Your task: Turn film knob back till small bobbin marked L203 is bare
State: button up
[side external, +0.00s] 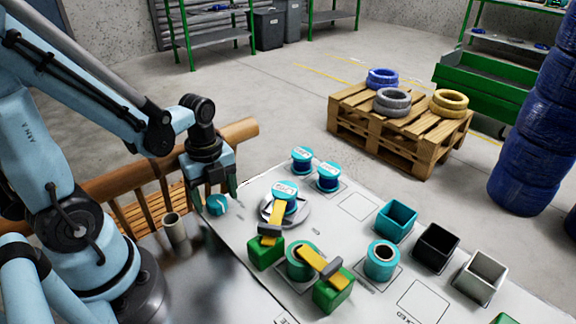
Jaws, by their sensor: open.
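A small bobbin with a white top label (286,190), its lettering too small to read surely, stands on a round grey plate (299,213) on the white work table. A yellow strip (277,216) runs from beside it to a green block (266,254). A round teal knob (217,206) is at the table's left edge. My gripper (216,198) is open, pointing down, with its dark fingers on either side of the knob. I cannot tell whether they touch it. How much film is on the bobbin is not clear.
Two labelled blue bobbins (328,178) stand behind. A teal spool (300,262) sits between green blocks with a second yellow strip (318,262). Another teal spool (382,261) and teal, black and white boxes (436,246) stand right. A grey cup (174,231) is left.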

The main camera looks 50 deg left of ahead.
aim_at(215, 199)
jog(key=c, duration=1.1)
jog(key=shift+o, duration=0.2)
jog(key=shift+n, duration=0.8)
jog(key=o, duration=1.1)
jog(key=shift+c, duration=0.2)
jog(key=shift+r, duration=0.1)
notch_tip(215, 199, up, 12)
